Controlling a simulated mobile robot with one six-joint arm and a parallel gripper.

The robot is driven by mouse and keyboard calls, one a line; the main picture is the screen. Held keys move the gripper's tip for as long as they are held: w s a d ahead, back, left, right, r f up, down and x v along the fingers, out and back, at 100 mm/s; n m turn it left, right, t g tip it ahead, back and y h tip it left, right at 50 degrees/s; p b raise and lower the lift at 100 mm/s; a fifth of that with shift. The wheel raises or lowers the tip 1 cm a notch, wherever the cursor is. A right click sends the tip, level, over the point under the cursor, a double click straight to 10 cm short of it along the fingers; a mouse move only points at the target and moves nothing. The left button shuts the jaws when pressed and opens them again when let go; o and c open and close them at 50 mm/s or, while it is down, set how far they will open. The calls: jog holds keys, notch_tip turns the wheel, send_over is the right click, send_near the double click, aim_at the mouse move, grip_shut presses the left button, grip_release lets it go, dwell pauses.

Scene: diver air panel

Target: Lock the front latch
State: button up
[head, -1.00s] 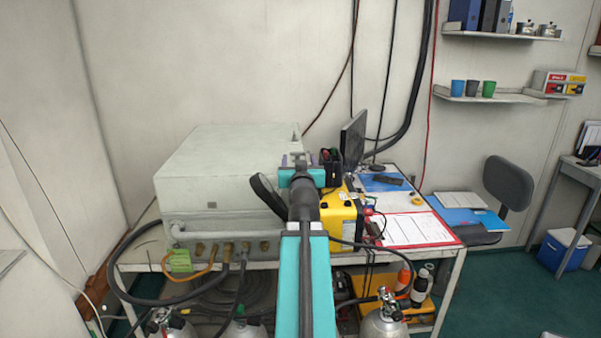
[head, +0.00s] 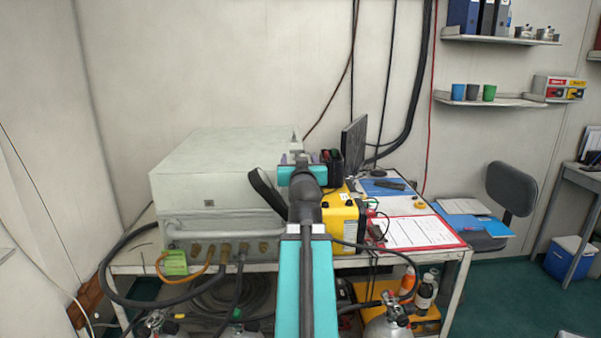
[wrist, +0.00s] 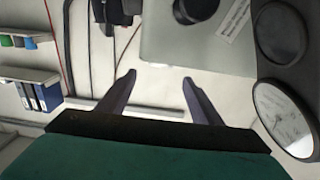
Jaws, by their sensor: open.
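The pale grey air panel box (head: 215,160) stands on the table, its top and near side facing me. A small dark square fitting (head: 209,203) sits on its near side; I cannot tell whether it is the front latch. My gripper (head: 300,158) is beside the box's right side, mostly hidden behind my wrist in the head view. In the wrist view my gripper (wrist: 158,82) is open, with nothing between the fingers. There the grey panel face (wrist: 165,40) lies beyond the fingertips, with a black round part (wrist: 195,9) and a white dial gauge (wrist: 284,118).
A yellow case (head: 341,217), a monitor (head: 354,145) and a red-edged clipboard (head: 425,234) are to the right. Hoses (head: 112,265) run along the table front, and gas cylinders (head: 388,328) stand below.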

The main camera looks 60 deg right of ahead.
jog(key=shift+s+a+f+b, duration=0.2)
jog(key=shift+s+a+b, duration=0.15)
jog(key=shift+b, duration=1.1)
jog(key=b+v, duration=0.3)
jog(key=shift+r+b, duration=0.1)
jog(key=shift+b, duration=0.2)
